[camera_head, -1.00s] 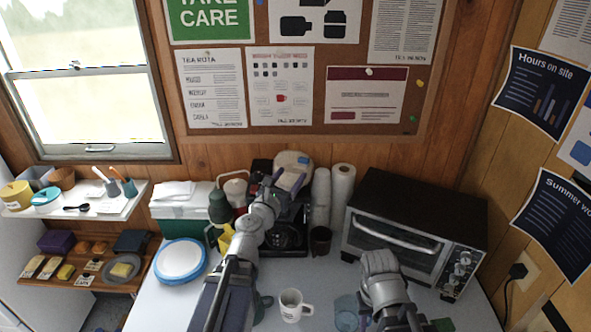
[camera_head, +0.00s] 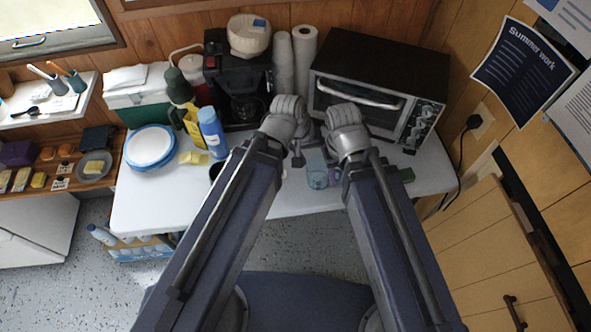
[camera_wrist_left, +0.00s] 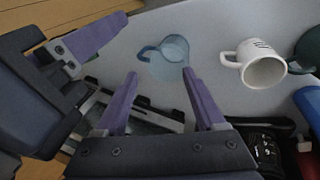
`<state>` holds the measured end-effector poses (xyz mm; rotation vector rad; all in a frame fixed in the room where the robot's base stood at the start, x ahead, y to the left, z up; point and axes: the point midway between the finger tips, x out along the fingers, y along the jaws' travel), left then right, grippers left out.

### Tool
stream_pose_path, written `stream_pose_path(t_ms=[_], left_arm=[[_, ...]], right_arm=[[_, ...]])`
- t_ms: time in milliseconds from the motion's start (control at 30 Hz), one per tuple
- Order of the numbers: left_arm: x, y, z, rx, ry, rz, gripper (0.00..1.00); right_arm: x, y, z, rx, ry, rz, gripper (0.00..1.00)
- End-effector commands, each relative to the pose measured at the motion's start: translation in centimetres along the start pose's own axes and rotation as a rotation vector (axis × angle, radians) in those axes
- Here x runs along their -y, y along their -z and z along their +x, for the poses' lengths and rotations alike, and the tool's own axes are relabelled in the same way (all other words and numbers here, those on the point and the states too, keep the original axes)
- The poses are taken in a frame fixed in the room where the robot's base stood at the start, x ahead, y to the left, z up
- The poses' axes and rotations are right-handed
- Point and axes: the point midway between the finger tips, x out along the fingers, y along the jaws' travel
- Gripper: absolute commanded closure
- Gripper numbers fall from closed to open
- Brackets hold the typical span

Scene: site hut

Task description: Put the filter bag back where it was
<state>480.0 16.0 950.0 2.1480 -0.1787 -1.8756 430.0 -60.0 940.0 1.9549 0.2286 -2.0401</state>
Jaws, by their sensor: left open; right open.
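The filter bag (camera_head: 249,38), a pale rounded bag with a small blue label, rests on top of the black coffee maker (camera_head: 226,80) at the back of the table. My left gripper (camera_head: 298,147) is in front of the coffee maker, clear of the bag. In the left wrist view its purple fingers (camera_wrist_left: 160,76) are spread and empty, near a see-through blue mug (camera_wrist_left: 173,50). The bag is not in the left wrist view.
A toaster oven (camera_head: 378,70) stands at right, beside a paper roll (camera_head: 303,62) and stacked cups (camera_head: 283,66). A blue bottle (camera_head: 211,132), green flask (camera_head: 178,86) and blue-rimmed plate (camera_head: 150,147) are at left. A white mug (camera_wrist_left: 262,66) stands near the blue mug.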

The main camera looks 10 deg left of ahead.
Motion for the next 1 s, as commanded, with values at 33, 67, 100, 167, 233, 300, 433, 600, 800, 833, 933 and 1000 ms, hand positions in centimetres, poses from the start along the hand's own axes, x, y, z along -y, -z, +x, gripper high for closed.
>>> stream_pose_path(t_ms=[33, 67, 100, 167, 233, 300, 433, 600, 800, 833, 933, 1000], left_arm=[[1.0, -1.4, 0.2, 0.048, 0.095, 0.122, 0.28], [1.6, -2.1, 0.1, 0.076, 0.145, 0.184, 0.28], [2.5, -2.7, 0.0, 0.110, 0.204, 0.254, 0.28], [3.5, -3.5, -0.3, 0.153, 0.274, 0.335, 0.28], [4.2, -4.1, -0.7, 0.189, 0.329, 0.399, 0.28], [4.7, -4.3, -0.9, 0.210, 0.360, 0.432, 0.28], [5.0, -4.5, -1.1, 0.222, 0.376, 0.448, 0.28], [5.0, -4.4, -1.1, 0.220, 0.374, 0.446, 0.28], [5.0, -4.4, -1.1, 0.219, 0.373, 0.445, 0.28], [5.0, -4.4, -1.1, 0.219, 0.373, 0.445, 0.28], [5.0, -4.4, -1.1, 0.219, 0.373, 0.445, 0.28], [5.0, -4.4, -1.1, 0.219, 0.373, 0.445, 0.28]], right_arm=[[0.0, 0.0, 0.0, 0.000, 0.000, 0.000, 0.58], [0.0, 0.0, 0.0, 0.000, 0.000, 0.000, 0.58], [0.0, 0.0, 0.0, 0.000, 0.000, 0.000, 0.58], [0.0, 0.0, 0.0, 0.000, 0.000, 0.000, 0.58], [0.0, 0.0, 0.0, 0.000, 0.000, 0.000, 0.58], [0.0, 0.0, 0.0, 0.000, 0.000, 0.000, 0.58], [0.0, 0.0, 0.0, 0.000, 0.000, 0.000, 0.58], [0.0, 0.0, 0.0, 0.000, 0.000, 0.000, 0.58], [0.0, 0.0, 0.0, 0.000, 0.000, 0.000, 0.58], [0.0, 0.0, 0.0, 0.000, 0.000, 0.000, 0.58], [0.0, 0.0, 0.0, 0.000, 0.000, 0.000, 0.58], [0.0, 0.0, 0.0, 0.000, 0.000, 0.000, 0.58]])
